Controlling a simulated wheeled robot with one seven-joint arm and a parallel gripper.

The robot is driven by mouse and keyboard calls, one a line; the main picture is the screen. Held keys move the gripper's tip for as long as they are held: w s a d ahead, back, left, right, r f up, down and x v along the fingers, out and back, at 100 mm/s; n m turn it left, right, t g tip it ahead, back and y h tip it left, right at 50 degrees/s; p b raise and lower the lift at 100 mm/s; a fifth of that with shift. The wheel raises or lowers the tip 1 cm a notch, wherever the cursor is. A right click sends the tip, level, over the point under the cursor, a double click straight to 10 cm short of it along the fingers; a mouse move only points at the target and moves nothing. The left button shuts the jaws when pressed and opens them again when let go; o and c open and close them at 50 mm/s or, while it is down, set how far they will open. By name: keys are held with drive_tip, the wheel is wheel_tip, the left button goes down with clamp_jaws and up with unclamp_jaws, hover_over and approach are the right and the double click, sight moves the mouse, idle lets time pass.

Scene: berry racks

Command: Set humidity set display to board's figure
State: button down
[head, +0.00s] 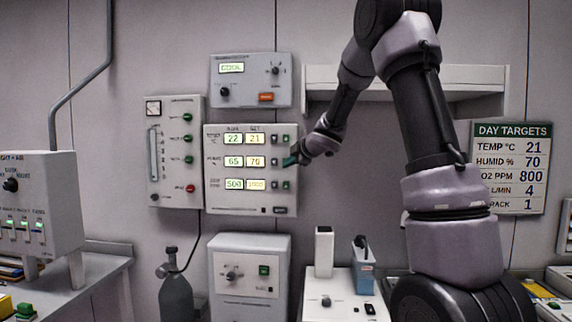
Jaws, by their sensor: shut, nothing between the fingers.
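The climate panel (240,203) hangs on the wall left of centre, with three rows of lit displays under two column headings. The humidity set display (255,162) in the middle row reads 70, beside a left display (233,162) of 65. The board (509,169), headed DAY TARGETS, reads HUMID % 70. My gripper (291,160) is shut and empty at the right end of the middle row, by its buttons. The left middle button (275,161) shows; the right one is hidden behind my fingertips. I cannot tell whether they touch it.
The top row reads 22 and 21, the bottom row (255,184) 500 and 1000. A COOL unit (250,80) hangs above and a gauge panel (174,190) on the left. A shelf (460,75) lies behind my arm. A gas bottle (175,297) stands below.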

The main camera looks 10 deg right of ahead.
drive_tip(key=s, duration=0.1)
drive_tip(key=s+a, duration=0.1)
drive_tip(key=s, duration=0.2)
drive_tip(key=shift+s+a, duration=0.25)
drive_tip(key=shift+s, duration=0.15)
drive_tip(key=shift+r, duration=0.1)
drive_tip(key=s+d+r+m+h, duration=0.55)
drive_tip(key=s+d+m, duration=0.45)
drive_tip(key=s+m, duration=0.25)
drive_tip(key=s+a+f+m+g+y, duration=0.1)
drive_tip(key=s+m, duration=0.4)
drive_tip(key=s, duration=0.7)
drive_tip(key=s+a+f+m+g+y, duration=0.2)
drive_tip(key=s+a+f+m+g, duration=0.1)
drive_tip(key=s, duration=1)
drive_tip(key=shift+s+a+m+g, duration=0.2)
drive_tip(key=shift+a+m+g, duration=0.25)
drive_tip(key=shift+m, duration=0.8)
